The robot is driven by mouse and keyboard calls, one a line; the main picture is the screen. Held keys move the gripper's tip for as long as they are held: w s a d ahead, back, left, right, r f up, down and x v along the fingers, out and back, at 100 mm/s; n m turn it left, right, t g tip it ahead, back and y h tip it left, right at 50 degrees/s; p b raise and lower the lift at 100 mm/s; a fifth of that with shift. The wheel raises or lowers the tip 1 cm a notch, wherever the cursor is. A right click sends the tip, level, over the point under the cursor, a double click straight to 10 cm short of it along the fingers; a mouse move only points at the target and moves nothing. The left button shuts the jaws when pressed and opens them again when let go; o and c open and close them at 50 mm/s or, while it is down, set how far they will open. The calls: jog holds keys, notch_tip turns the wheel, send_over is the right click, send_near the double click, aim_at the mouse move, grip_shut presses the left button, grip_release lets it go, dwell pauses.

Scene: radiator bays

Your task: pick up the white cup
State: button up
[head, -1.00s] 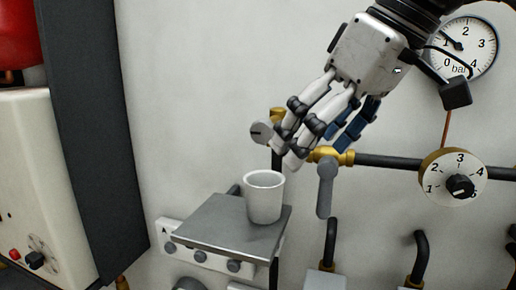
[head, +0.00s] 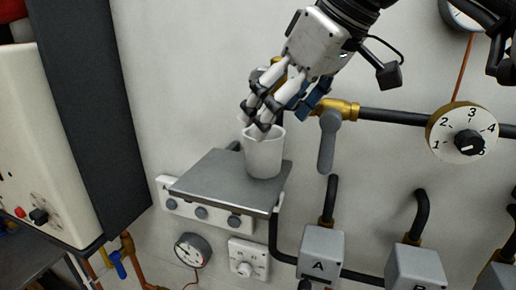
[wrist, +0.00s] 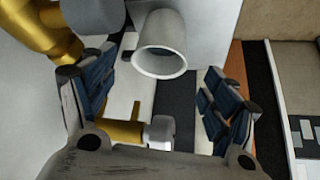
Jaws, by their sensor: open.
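The white cup (head: 264,157) stands upright on a small grey metal shelf (head: 217,187), near its back right corner, in the head view. My gripper (head: 262,122) is open and just above the cup's rim, its fingertips overlapping the rim's left part in the picture. I cannot tell whether they touch the cup. In the wrist view the cup (wrist: 162,48) shows with its open mouth toward the camera, between and beyond the two blue-padded fingers (wrist: 157,108). Nothing is between the fingers' pads that I can see gripped.
Brass valves with a grey lever (head: 327,140) and a black pipe (head: 395,116) run along the wall right of the cup. A numbered dial (head: 462,135) is further right. A white boiler unit (head: 45,150) stands at left. Boxes A (head: 320,252) and B are below right.

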aim_at(268, 136)
jog(key=x, duration=0.4)
jog(key=shift+s+d+f+b, duration=0.2)
jog(key=shift+f+b, duration=0.15)
jog(key=shift+f, duration=0.05)
jog(key=shift+w+a+f, duration=0.25)
jog(key=shift+f, duration=0.15)
jog(key=shift+c, duration=0.5)
jog(key=c, duration=1.1)
